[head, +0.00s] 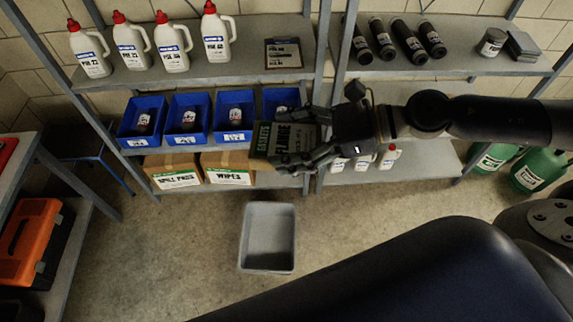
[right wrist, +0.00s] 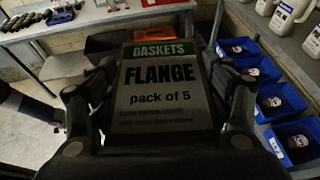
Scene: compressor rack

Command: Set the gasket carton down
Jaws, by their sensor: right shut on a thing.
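The gasket carton (head: 283,142) is a flat box with a green band reading GASKETS and a dark label. In the right wrist view the carton (right wrist: 163,90) fills the middle and reads FLANGE, pack of 5. My right gripper (head: 305,140) is shut on the carton, with a finger along each side. It holds the carton in the air in front of the left rack, by the blue bins. The carton hides part of the rack's lower shelf behind it. My left gripper is not in view.
Several blue bins (head: 188,118) stand on the middle shelf, above two brown cartons (head: 228,168). White jugs (head: 172,42) stand on the top shelf. A grey tub (head: 268,237) sits on the floor. A bench (head: 62,172) with an orange case (head: 29,243) is at left.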

